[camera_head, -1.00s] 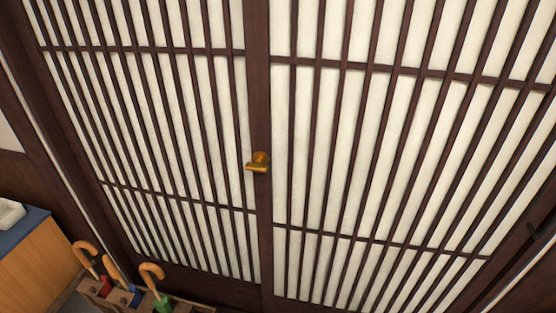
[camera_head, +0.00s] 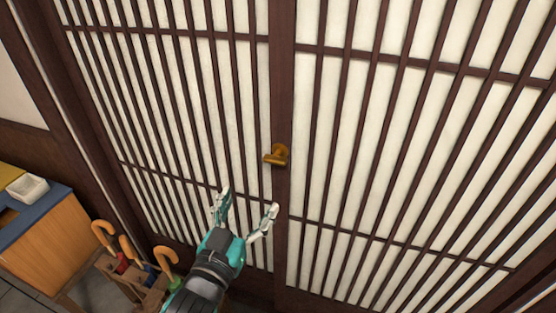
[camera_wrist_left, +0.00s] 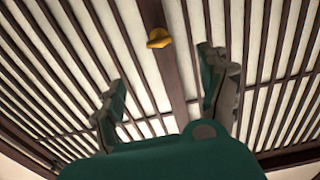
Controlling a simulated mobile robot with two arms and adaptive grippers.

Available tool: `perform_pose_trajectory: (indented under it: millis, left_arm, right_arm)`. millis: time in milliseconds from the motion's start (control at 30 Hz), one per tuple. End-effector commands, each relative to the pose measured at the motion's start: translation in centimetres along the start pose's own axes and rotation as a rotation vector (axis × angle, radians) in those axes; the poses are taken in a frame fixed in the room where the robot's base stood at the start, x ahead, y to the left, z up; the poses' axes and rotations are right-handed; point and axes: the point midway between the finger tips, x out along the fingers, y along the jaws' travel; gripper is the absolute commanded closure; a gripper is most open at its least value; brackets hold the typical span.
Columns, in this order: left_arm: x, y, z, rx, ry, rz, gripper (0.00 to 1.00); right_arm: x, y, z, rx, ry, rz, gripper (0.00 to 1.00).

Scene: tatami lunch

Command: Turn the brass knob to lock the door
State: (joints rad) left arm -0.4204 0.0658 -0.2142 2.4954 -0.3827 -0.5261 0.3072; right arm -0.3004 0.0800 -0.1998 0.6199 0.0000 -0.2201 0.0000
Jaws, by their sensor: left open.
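The brass knob (camera_head: 276,155) sits on the dark middle post of the slatted door (camera_head: 283,60), its lever pointing left in the head view. My left gripper (camera_head: 246,200) is open and empty, below and a little left of the knob, with its fingers pointing up toward it. In the left wrist view the knob (camera_wrist_left: 159,38) shows beyond and between the spread fingers (camera_wrist_left: 165,85), apart from them. My right gripper is not in view.
An umbrella stand (camera_head: 118,276) with several wooden-handled umbrellas stands at the lower left, close to my left arm. A wooden cabinet (camera_head: 45,248) with a blue top bears a white dish (camera_head: 28,187). The door front right of the knob is clear.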

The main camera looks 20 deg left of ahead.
Motion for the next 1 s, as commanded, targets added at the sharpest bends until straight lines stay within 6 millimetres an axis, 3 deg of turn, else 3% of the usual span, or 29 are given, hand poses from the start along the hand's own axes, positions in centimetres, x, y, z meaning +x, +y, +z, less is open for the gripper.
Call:
perform_pose_trajectory:
  millis: [67,133,600,800,1000]
  left_arm:
    - [1.3,0.0,0.2,0.003,0.007,0.001,0.23]
    - [3.0,0.0,-0.3,0.003,0.003,0.001,0.23]
    - [12.8,0.0,-0.2,0.003,0.000,0.000,0.23]
    - [14.9,0.1,0.0,0.001,0.000,0.001,0.23]
    - [15.5,0.1,0.0,0.001,0.000,0.001,0.23]
  right_arm:
    - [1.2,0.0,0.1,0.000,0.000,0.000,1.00]
    - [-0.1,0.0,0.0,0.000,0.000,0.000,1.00]
    - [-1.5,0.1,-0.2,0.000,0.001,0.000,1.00]
    - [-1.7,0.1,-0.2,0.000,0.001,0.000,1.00]
    - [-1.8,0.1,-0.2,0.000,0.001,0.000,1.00]
